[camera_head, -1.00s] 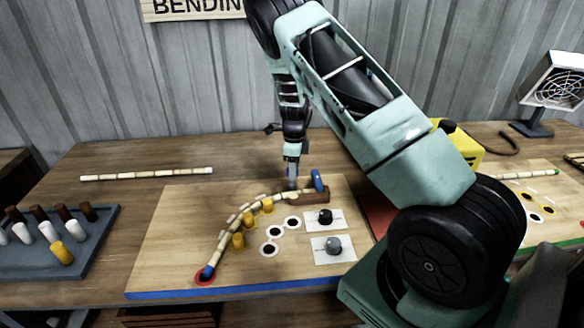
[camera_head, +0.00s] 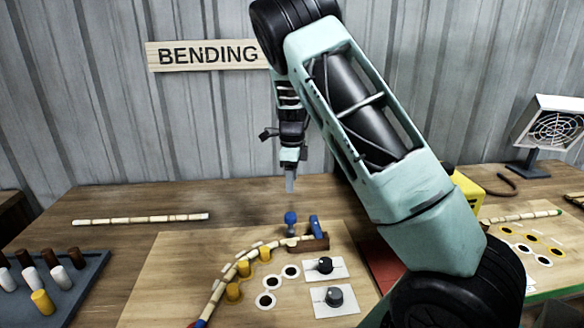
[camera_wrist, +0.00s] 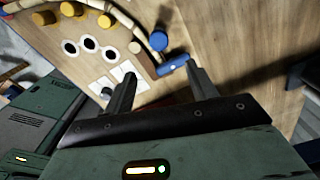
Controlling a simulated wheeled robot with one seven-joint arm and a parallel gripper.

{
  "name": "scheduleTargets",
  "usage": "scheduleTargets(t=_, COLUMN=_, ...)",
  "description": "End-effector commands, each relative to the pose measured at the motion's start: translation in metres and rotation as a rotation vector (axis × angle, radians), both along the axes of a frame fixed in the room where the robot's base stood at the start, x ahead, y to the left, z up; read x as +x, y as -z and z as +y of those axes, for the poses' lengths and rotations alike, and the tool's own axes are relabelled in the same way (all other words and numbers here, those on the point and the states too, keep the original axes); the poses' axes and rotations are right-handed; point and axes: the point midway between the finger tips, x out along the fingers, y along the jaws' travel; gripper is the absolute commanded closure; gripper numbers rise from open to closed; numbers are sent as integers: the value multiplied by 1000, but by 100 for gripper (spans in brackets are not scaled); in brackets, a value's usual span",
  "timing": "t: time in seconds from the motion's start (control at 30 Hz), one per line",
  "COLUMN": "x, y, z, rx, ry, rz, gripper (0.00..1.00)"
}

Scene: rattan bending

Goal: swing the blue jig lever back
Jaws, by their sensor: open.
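My gripper (camera_head: 290,184) is open and empty, pointing down above the far edge of the bending board. Its two fingers also show in the wrist view (camera_wrist: 160,76), spread apart. Below it, a blue round-topped knob (camera_head: 290,218) stands at the far end of the bent rattan. Next to it, a blue bar (camera_head: 315,227) sits by a brown wooden block (camera_head: 310,243). In the wrist view the knob (camera_wrist: 158,41) and the bar (camera_wrist: 172,65) lie beyond the fingertips, apart from them. I cannot tell for certain which blue part is the lever's handle.
The segmented rattan (camera_head: 227,274) curves along yellow pegs (camera_head: 244,266). Black and grey dials (camera_head: 325,265) sit on white cards. A straight rattan piece (camera_head: 140,218) lies at the back left. A peg tray (camera_head: 75,290) is at left. Bare table lies behind the board.

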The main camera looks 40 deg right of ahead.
Motion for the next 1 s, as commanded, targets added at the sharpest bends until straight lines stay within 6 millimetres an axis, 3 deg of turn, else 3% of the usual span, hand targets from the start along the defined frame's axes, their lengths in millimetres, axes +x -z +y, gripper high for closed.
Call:
scheduleTargets(t=0.13, x=1, y=-26, z=0, rx=-1, ry=0, rz=-3, gripper=43)
scheduleTargets(t=0.33, x=0, y=-45, z=0, rx=-1, ry=1, rz=-1, gripper=43)
scheduleTargets(t=1.0, x=0, y=-47, z=3, rx=4, ry=-14, rz=0, gripper=43)
